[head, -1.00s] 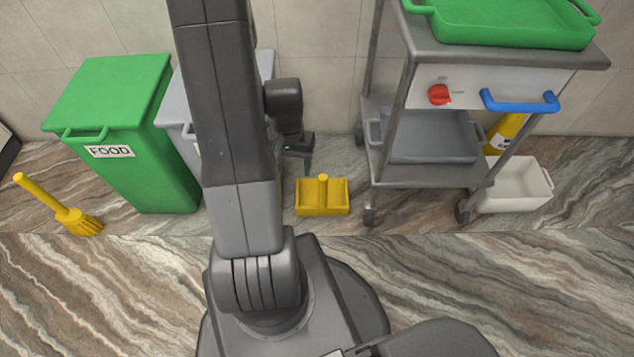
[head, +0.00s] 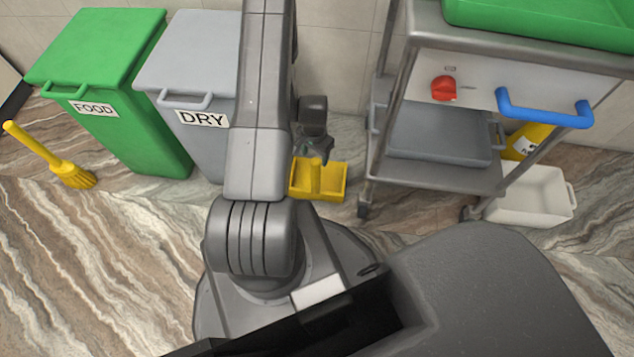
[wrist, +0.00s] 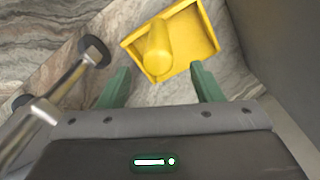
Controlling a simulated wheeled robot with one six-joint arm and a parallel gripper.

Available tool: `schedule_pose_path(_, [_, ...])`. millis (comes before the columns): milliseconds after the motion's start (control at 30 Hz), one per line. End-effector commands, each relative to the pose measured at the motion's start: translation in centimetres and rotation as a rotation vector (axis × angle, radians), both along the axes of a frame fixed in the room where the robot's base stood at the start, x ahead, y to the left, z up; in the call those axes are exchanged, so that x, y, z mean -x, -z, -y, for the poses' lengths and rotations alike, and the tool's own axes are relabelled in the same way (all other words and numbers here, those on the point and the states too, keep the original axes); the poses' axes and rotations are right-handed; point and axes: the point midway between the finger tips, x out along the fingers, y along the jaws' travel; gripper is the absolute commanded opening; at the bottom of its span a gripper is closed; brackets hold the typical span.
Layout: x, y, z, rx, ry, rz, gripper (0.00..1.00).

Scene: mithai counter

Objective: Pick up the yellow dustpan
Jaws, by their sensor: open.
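The yellow dustpan (head: 333,181) lies on the marble-patterned floor near the wall, between the grey bin and the metal trolley. My arm hides part of its left side in the head view. In the wrist view the dustpan (wrist: 198,42) is at the top, its thick rounded handle pointing toward my gripper. My gripper (wrist: 158,84) is open, with its two green fingers apart and nothing between them. The handle's near end shows just beyond the gap between the fingertips. In the head view my gripper (head: 318,152) appears over the back of the dustpan.
A grey bin marked DRY (head: 190,70) and a green bin marked FOOD (head: 125,100) stand left. A metal trolley (head: 435,178) stands close on the right, with a white tub (head: 530,198) beyond it. A yellow brush (head: 72,174) is at far left.

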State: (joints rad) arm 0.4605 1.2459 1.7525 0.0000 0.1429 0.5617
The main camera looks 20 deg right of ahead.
Motion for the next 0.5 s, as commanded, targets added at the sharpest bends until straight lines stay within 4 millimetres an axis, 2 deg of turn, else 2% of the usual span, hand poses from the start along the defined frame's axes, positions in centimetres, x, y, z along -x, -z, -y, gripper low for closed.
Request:
schedule_pose_path(33, [0.1,1.4,-0.1,-0.002,0.0,-0.003,0.6])
schedule_pose_path(100, [0.0,2.5,0.0,0.0,-0.001,-0.001,0.6])
schedule_pose_path(367, [0.1,4.2,0.0,0.0,-0.001,-0.001,0.6])
schedule_pose_path(500, [0.2,5.7,0.0,0.0,-0.001,-0.001,0.6])
